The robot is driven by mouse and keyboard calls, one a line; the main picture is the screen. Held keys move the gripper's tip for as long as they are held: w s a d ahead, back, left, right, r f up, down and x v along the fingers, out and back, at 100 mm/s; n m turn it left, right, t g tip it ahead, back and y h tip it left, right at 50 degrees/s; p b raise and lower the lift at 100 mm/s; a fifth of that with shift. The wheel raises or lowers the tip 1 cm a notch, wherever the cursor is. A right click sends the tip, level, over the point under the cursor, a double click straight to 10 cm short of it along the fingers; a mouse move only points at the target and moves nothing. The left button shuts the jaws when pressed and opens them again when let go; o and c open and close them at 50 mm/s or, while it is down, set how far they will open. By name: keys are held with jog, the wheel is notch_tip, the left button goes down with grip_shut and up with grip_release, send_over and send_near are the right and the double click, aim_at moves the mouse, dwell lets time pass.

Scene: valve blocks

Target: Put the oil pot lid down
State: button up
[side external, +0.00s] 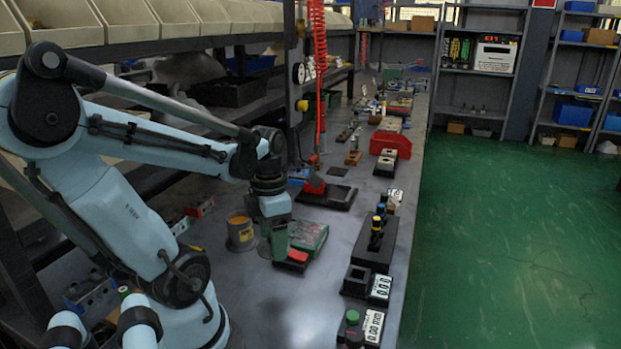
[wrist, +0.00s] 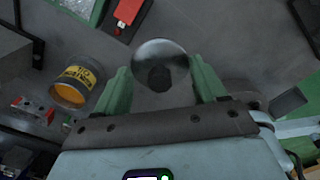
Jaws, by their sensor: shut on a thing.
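My gripper (side external: 278,240) points down over the bench, to the right of the oil pot (side external: 241,231). In the wrist view its green fingers (wrist: 161,80) are shut on a round, shiny metal lid (wrist: 160,58) with a dark centre. The oil pot also shows in the wrist view (wrist: 74,85), left of the fingers. It is a grey can with a yellow label, open at the top, with orange contents. The height of the lid above the bench is hard to tell.
A green tray (side external: 312,234) and a red pad (side external: 292,260) lie close beside my gripper. A black block with dark posts (side external: 375,245) and small displays (side external: 374,326) line the bench's right edge. Bare grey bench (side external: 300,305) lies in front.

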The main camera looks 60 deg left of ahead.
jog(key=a+f, duration=0.1)
jog(key=a, duration=0.1)
jog(key=s+a+f, duration=0.1)
jog(key=a, duration=0.1)
jog(key=shift+f, duration=0.2)
jog(key=shift+d+f, duration=0.1)
jog(key=shift+f, duration=1.9)
jog(key=shift+f, duration=0.2)
jog(key=o, duration=1)
